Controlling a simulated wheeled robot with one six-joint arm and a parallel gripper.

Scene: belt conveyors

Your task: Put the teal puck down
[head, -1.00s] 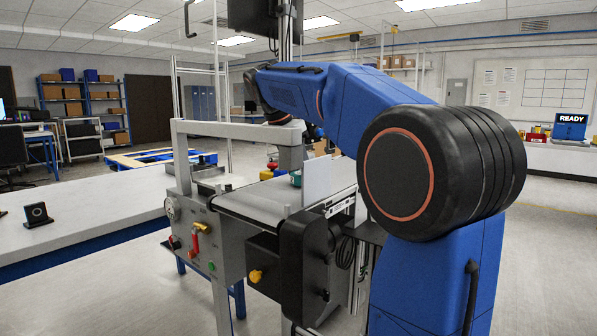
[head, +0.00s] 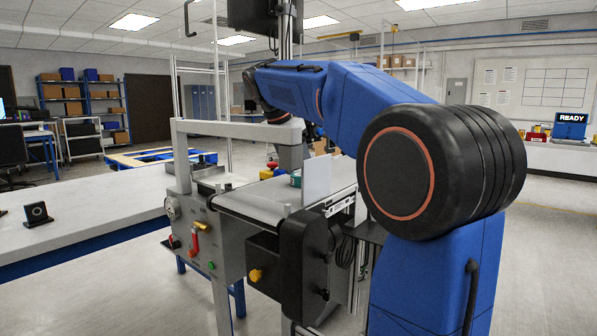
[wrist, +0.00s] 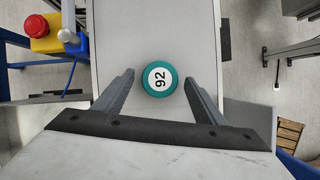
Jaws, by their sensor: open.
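The teal puck (wrist: 160,79) has a white top marked 92. In the wrist view it rests on the grey conveyor belt (wrist: 121,25), between the fingers and towards their tips. My gripper (wrist: 158,82) is open, with one finger on each side of the puck and a visible gap on both sides. In the head view only a small teal part of the puck (head: 296,180) shows beside a white upright plate (head: 317,180). My gripper is hidden there behind the arm and the plate.
A red button on a yellow box (wrist: 42,30) stands left of the belt in the wrist view. A grey frame (head: 235,130) spans the conveyor in the head view. A long white worktop (head: 90,212) lies at the left, with open floor in front.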

